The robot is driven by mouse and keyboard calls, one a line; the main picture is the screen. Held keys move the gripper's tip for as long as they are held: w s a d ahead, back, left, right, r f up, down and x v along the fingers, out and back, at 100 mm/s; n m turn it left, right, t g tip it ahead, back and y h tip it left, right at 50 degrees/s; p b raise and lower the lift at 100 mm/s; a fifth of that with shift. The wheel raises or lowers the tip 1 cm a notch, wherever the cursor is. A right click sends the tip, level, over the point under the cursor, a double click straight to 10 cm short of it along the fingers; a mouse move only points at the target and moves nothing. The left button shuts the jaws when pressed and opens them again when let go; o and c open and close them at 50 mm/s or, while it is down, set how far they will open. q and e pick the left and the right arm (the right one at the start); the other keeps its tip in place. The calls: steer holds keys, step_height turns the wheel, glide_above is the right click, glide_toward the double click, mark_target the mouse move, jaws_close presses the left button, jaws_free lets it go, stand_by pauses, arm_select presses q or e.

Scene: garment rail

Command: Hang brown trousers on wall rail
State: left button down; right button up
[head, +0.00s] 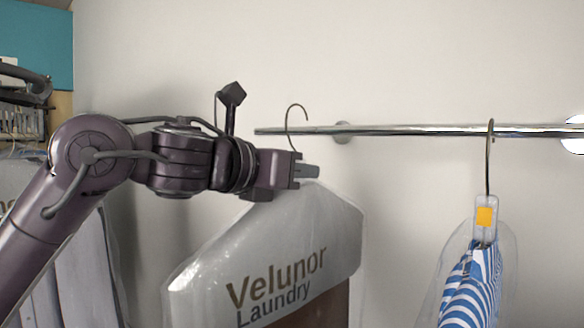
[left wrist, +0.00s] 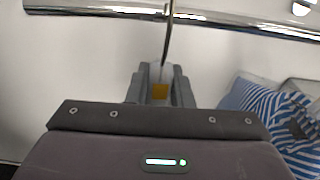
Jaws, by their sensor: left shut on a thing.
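My left gripper (head: 306,171) is shut on the hanger (head: 289,130) of a covered garment, just below its hook. The clear cover (head: 290,235) reads "Velunor Laundry", and brown trousers (head: 318,312) show through its lower part. The hook rises above the wall rail (head: 400,130) near the rail's free left end; I cannot tell whether it rests on the rail. In the left wrist view, the gripper fingers (left wrist: 161,90) close around an orange-marked hanger neck (left wrist: 159,91), and the hook's stem crosses the rail (left wrist: 110,11). My right gripper is not in view.
A blue-and-white striped garment (head: 470,290) in a clear cover hangs from the rail on the right. A rail mount (head: 343,132) sits near the left end. The rail between the two hangers is empty. Other covered clothes (head: 70,260) hang at far left.

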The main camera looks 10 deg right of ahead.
mark_target(304, 191)
arm_select(q)
steer(key=shift+w+d+r+p, duration=0.1)
steer(key=shift+w+d+p, duration=0.35)
steer(key=shift+d, duration=0.25)
steer(key=shift+f+b, duration=1.1)
steer(key=shift+f, duration=0.15)
stand_by(0.3)
steer(key=c, duration=1.2)
jaws_free()
steer(key=shift+f, duration=0.2)
steer(key=shift+s+a+b, duration=0.15)
steer(key=shift+a+b, duration=0.15)
steer(key=shift+a, duration=0.05)
steer(key=b+v, duration=0.2)
steer(key=v, duration=0.4)
steer(key=shift+s+a+r+b, duration=0.15)
steer(key=shift+s+a+b, duration=0.1)
steer(key=shift+b, duration=0.15)
steer(key=shift+s+a+r, duration=0.15)
steer(key=shift+s, duration=0.05)
